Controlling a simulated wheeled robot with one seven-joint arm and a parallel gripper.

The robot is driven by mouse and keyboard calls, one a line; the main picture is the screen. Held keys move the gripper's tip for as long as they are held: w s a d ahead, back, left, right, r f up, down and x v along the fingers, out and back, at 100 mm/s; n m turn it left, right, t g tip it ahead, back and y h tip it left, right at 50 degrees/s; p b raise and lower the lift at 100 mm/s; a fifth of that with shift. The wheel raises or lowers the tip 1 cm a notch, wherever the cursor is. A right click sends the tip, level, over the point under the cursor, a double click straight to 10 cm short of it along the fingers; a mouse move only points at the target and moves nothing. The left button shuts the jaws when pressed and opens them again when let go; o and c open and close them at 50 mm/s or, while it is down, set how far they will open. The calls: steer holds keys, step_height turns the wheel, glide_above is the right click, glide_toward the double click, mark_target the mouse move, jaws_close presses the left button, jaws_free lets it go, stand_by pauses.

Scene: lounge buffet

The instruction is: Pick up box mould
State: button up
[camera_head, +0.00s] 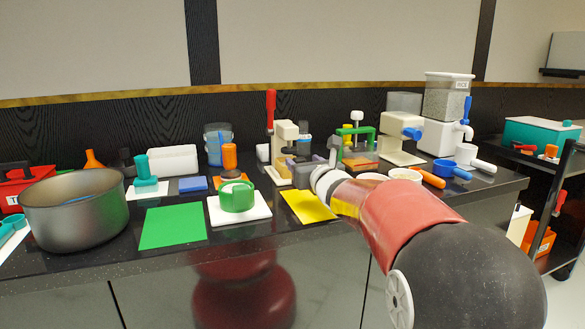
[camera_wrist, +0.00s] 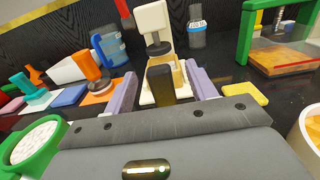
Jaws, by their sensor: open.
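A tan box with an upright dark handle, which I take to be the box mould, shows in the wrist view (camera_wrist: 178,72). It sits at the white base of a cream press, partly hidden by the handle. My gripper (camera_wrist: 162,88) is open, its two pale fingers on either side of the dark handle (camera_wrist: 160,86). I cannot tell whether they touch it. In the head view my gripper (camera_head: 322,170) is low over the counter, just right of the press, and the mould is small and partly hidden there.
The cream press with a red lever (camera_head: 284,140) stands close behind. A green-framed press (camera_head: 358,145) is to the right. A yellow mat (camera_head: 306,206), a green cup on a white board (camera_head: 238,197) and a large pot (camera_head: 75,212) lie along the counter's front and left.

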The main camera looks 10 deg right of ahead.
mark_target(301, 159)
steer(key=w, duration=0.2)
steer(key=w+a+p, duration=0.1)
steer(key=shift+w+r, duration=0.15)
steer(key=shift+w, duration=0.25)
jaws_close()
